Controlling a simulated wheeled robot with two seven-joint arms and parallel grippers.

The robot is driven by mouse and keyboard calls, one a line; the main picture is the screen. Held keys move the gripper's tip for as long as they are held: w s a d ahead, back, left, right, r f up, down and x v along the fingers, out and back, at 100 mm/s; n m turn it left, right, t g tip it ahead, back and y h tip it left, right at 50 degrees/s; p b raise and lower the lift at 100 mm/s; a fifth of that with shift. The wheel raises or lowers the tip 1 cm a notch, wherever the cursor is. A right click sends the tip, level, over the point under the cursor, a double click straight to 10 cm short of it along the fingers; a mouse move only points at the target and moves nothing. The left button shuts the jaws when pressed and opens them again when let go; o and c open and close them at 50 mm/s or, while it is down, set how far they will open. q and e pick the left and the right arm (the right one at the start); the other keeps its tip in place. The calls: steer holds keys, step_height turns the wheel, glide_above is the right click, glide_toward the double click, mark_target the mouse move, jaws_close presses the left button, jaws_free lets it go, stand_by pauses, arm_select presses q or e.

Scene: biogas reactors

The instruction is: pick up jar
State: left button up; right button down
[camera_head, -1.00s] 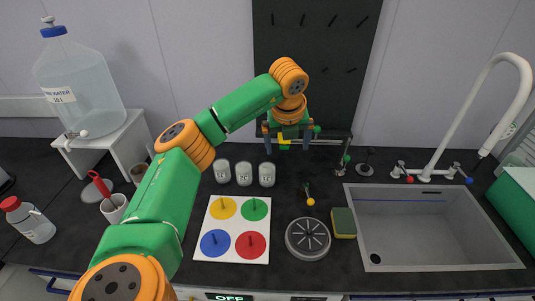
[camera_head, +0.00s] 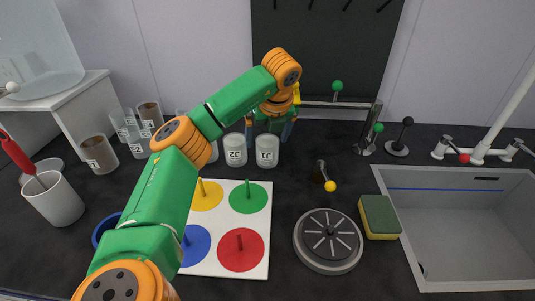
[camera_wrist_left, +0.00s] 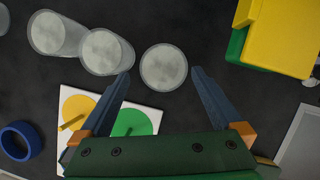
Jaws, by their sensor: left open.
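Several clear jars with pale contents and white labels stand in a row behind the colored peg board. The rightmost jar (camera_head: 267,151) has another labelled jar (camera_head: 235,150) close on its left. My left gripper (camera_head: 270,132) is open, just behind and above the rightmost jar, pointing down. In the wrist view, the left gripper's fingertips (camera_wrist_left: 161,73) lie either side of that round jar (camera_wrist_left: 164,68), with dark gaps between; contact is not visible. The neighboring jar (camera_wrist_left: 106,51) is close to the left fingertip. My right gripper is not in view.
The peg board (camera_head: 264,268) lies in front of the jars. A round grey plate device (camera_head: 328,240), sponge (camera_head: 380,216) and sink (camera_head: 455,235) are to the right. Cups (camera_head: 97,154) stand left.

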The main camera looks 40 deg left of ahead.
mark_target(267, 137)
arm_select(q)
steer(key=shift+a+f, duration=0.1)
steer(key=shift+f, duration=0.4)
steer(key=x, duration=0.2)
steer(key=p+x, duration=0.1)
steer(key=x, duration=0.1)
steer(key=p+x, duration=0.1)
steer(key=x, duration=0.1)
steer(key=shift+w+a+r, duration=0.1)
steer(key=shift+w+r, duration=0.1)
steer(key=shift+w, duration=0.2)
steer(key=c, duration=1.4)
steer(key=shift+o, duration=0.2)
steer(key=shift+r, duration=1.55)
steer(key=s+d+r, duration=0.1)
steer(key=r, duration=0.1)
steer(key=s+d+r+b, duration=0.1)
steer(key=d+r, duration=0.2)
steer(key=r, duration=0.1)
steer(key=shift+s+d+r+b, duration=0.15)
steer(key=shift+s+d+b, duration=0.15)
steer(key=shift+s+b, duration=0.1)
steer(key=s+d+r+p, duration=0.3)
steer(key=s+d+r, duration=0.15)
steer(key=d, duration=0.25)
step_height(267, 137, up, 11)
steer(key=p, duration=1.2)
steer(key=shift+s+d, duration=0.15)
